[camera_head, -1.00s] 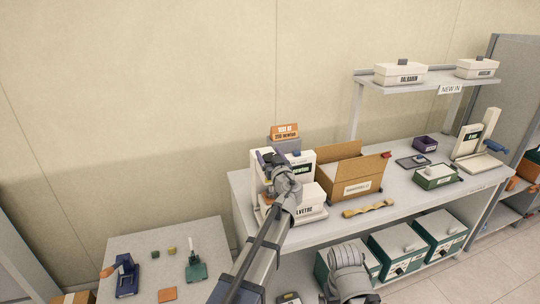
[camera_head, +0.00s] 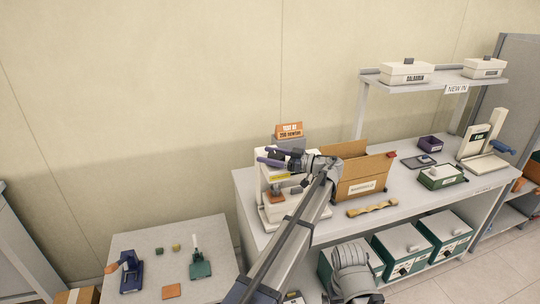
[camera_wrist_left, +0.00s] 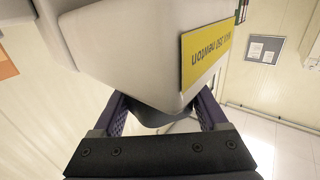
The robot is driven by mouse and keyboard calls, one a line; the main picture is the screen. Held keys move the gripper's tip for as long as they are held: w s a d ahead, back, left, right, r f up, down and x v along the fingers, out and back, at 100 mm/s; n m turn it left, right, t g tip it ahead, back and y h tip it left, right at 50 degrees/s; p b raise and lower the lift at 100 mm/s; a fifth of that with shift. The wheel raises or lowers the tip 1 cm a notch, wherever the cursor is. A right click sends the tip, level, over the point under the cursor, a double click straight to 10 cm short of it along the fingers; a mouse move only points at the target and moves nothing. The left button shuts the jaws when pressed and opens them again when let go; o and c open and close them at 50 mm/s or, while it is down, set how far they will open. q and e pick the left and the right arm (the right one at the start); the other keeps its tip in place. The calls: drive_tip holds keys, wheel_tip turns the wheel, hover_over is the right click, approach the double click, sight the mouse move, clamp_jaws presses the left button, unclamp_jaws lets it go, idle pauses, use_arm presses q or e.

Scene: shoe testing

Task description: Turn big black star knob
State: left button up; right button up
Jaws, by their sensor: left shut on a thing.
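The white testing machine (camera_head: 265,183) stands at the left end of the long bench. My left arm reaches up to it from below, and my left gripper (camera_head: 267,155) is at its upper part, its purple fingers pointing left. In the left wrist view a dark rounded part, which looks like the black star knob (camera_wrist_left: 153,116), lies between the two fingers (camera_wrist_left: 158,105). The gripper is shut on it. The machine's white body and yellow label (camera_wrist_left: 206,54) hide most of the knob, so its star shape and turn angle cannot be told. My right gripper is not in view.
An open cardboard box (camera_head: 366,179) stands close to the right of the machine. A wooden piece (camera_head: 372,208) lies in front of it. A lower table (camera_head: 150,240) with small tools is at the left.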

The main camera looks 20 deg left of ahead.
use_arm(q)
drive_tip(key=shift+s+n+g, duration=0.15)
drive_tip(key=shift+n+g, duration=0.7)
drive_tip(key=shift+g, duration=0.5)
drive_tip(key=shift+s+n+g, duration=0.15)
drive_tip(key=shift+n+g, duration=0.7)
drive_tip(key=shift+g, duration=0.5)
drive_tip(key=shift+s+g+h, duration=0.1)
drive_tip(key=shift+g+h, duration=0.2)
drive_tip(key=o, duration=1.3)
